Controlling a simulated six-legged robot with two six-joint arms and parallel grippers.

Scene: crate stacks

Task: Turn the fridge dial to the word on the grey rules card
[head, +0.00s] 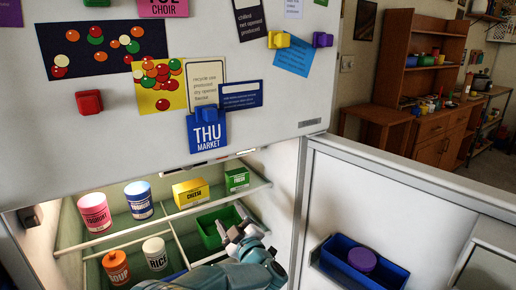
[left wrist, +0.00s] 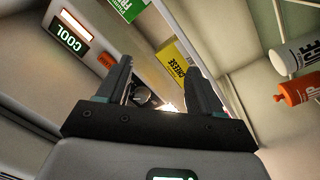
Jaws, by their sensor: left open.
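My left gripper (head: 240,228) is inside the open lower fridge compartment, near the green bin. In the left wrist view its fingers (left wrist: 158,75) are apart, with a small round grey knob, perhaps the dial (left wrist: 143,97), seen between them. I cannot tell whether they touch it or where it points. A lit panel reading COOL (left wrist: 70,38) is on the fridge wall. On the upper door are a pale card (head: 207,85) and a dark card (head: 250,18) with small print; I cannot tell which is the grey rules card. My right gripper is not seen.
Shelves hold a yellow cheese box (head: 190,193), a green box (head: 237,180), a pink jar (head: 95,213), a blue jar (head: 139,200), a rice jar (head: 155,253) and an orange soup jar (head: 116,268). A green bin (head: 212,232) is close to my gripper. The open door (head: 400,200) stands right.

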